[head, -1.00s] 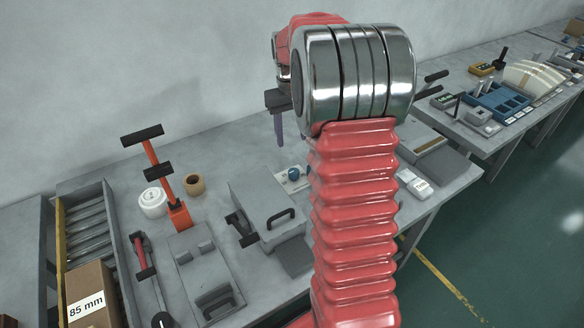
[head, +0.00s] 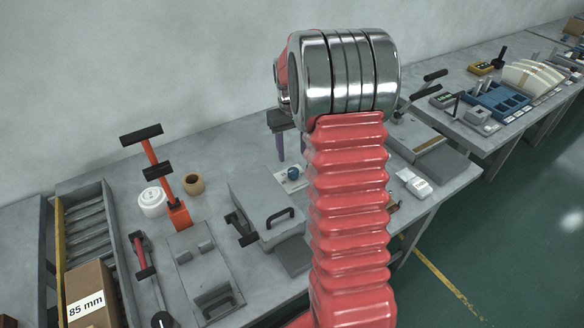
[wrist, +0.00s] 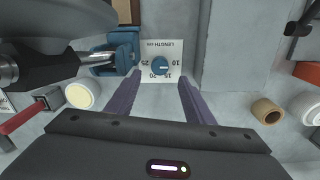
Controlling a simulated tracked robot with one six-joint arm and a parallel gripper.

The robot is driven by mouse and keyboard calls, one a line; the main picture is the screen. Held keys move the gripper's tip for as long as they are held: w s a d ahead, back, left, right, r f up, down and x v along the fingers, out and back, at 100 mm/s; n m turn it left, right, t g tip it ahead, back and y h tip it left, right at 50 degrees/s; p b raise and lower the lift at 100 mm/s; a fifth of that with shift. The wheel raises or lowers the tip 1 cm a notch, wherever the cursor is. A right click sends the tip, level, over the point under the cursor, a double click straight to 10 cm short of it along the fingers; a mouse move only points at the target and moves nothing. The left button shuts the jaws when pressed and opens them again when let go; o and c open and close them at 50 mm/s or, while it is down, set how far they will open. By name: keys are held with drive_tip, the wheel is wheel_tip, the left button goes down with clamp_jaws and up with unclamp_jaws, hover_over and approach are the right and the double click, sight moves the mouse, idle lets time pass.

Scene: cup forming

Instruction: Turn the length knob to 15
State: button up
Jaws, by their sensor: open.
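The length knob (wrist: 160,66) is a round blue dial on a white plate (wrist: 149,49) marked LENGTH mm, with 10, 15, 20 and 25 around it. A pale pointer line on the knob seems to point toward the right of the plate, near the 10. In the head view the blue knob (head: 294,173) shows on the table, left of my arm. My gripper (wrist: 160,80) is open, with its purple fingers on either side of the plate's lower part and nothing between them. In the head view the gripper (head: 291,158) hangs just above the knob; I cannot tell the exact gap.
A grey box with a handle (head: 262,212) stands close in front of the knob. A blue clamp-like device (wrist: 112,55) sits left of the plate in the wrist view. A tan roll (head: 194,184), white roll (head: 152,201) and orange lever stand (head: 178,213) are to the left.

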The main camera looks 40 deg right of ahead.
sight(293, 171)
wheel_tip(293, 171, down, 8)
drive_tip(key=shift+r, duration=0.2)
drive_tip(key=shift+c, duration=0.2)
drive_tip(key=c, duration=0.9)
drive_tip(key=shift+a, duration=0.15)
drive_tip(key=shift+c, duration=0.5)
